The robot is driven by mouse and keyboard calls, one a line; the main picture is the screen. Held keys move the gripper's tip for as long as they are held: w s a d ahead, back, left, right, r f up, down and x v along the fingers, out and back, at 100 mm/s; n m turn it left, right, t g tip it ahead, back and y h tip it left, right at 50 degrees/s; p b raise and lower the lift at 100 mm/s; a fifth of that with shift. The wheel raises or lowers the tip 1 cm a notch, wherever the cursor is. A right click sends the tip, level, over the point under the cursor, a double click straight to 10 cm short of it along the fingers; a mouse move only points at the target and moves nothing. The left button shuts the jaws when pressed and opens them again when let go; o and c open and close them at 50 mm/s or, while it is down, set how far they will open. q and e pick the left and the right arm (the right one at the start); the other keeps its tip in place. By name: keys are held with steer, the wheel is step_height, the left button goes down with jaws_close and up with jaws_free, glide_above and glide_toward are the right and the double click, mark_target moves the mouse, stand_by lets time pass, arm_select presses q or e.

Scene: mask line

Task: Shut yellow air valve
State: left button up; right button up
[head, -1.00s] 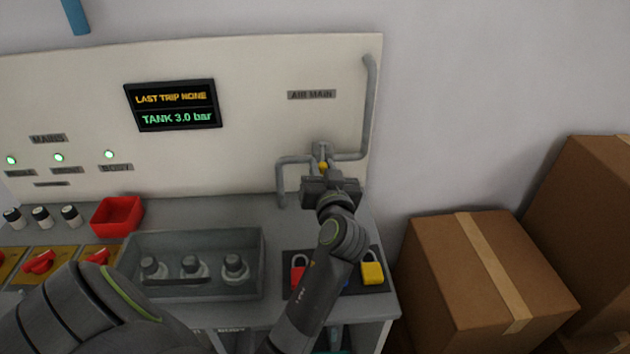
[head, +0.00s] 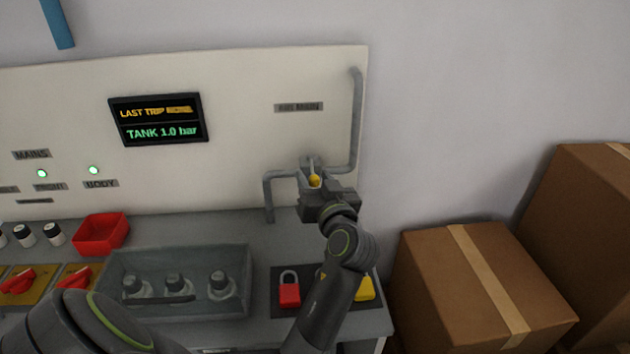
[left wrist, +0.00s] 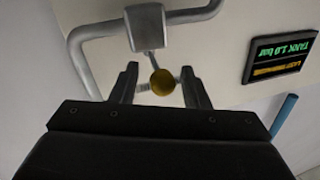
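The yellow air valve knob (head: 314,180) is at the grey pipe under the AIR MAIN label (head: 298,107) on the panel's right side. My left gripper (head: 315,186) is at the valve. In the left wrist view, the round yellow knob (left wrist: 162,82) lies between the two dark fingers of the left gripper (left wrist: 161,84). The fingers are apart, with visible gaps on both sides of the knob. A thin grey stem joins the knob to the grey valve body (left wrist: 147,28). My right gripper is not in view.
A display (head: 157,119) reads TANK 1.0 bar. On the bench are a red bin (head: 101,234), a grey tray (head: 236,262) with several knobbed parts, and red (head: 289,292) and yellow padlocks (head: 365,290). Cardboard boxes (head: 455,285) stand at right.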

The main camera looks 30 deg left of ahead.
mark_target(315, 177)
arm_select(q)
step_height(315, 177, up, 10)
stand_by(0.7)
steer(key=shift+s+f, duration=0.1)
steer(key=shift+f, duration=0.05)
stand_by(0.4)
